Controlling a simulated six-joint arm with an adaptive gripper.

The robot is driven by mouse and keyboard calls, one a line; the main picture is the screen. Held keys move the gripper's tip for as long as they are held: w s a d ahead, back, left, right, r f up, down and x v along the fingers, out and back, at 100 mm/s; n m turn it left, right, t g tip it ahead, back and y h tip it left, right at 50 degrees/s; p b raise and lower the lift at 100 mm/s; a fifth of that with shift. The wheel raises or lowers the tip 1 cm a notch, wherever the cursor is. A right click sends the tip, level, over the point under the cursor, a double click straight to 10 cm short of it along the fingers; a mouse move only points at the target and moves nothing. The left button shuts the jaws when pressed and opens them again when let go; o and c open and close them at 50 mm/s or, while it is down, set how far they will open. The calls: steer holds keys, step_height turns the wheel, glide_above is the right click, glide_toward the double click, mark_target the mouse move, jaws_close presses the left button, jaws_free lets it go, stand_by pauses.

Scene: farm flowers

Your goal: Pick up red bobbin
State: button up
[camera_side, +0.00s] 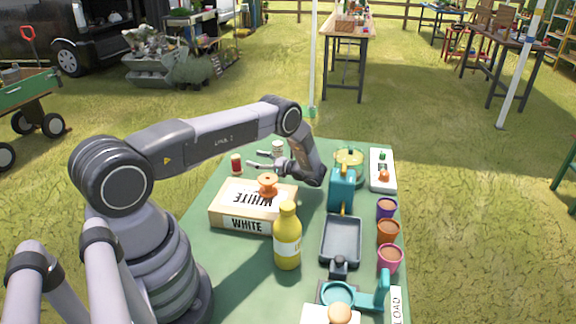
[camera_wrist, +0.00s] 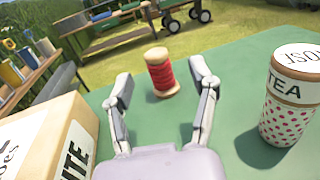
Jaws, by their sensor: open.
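The red bobbin (camera_side: 236,163) stands upright on the green table near its far left edge in the side view. In the wrist view the red bobbin (camera_wrist: 160,73) has red thread between pale wooden ends and sits beyond the fingertips, roughly midway between them. My gripper (camera_side: 254,160) is open and low over the table, pointing at the bobbin from its right. In the wrist view my gripper (camera_wrist: 163,82) has a finger on each side with empty space between them. The bobbin appears apart from both fingers.
A tea tin (camera_wrist: 290,95) stands to the right in the wrist view. A yellow bottle (camera_side: 287,240) is nearer the camera. Bare green table surrounds the red bobbin.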

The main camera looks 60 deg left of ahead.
mark_target(236, 160)
steer(key=shift+f, duration=0.75)
steer(key=shift+s+a+f, duration=0.1)
steer(key=shift+a+f, duration=0.05)
steer(key=shift+a, duration=0.05)
steer(key=x, duration=0.7)
steer(key=shift+s+d+f, duration=0.1)
steer(key=shift+s+d, duration=0.1)
steer(key=shift+s, duration=0.2)
steer(key=shift+c, duration=0.3)
jaws_close()
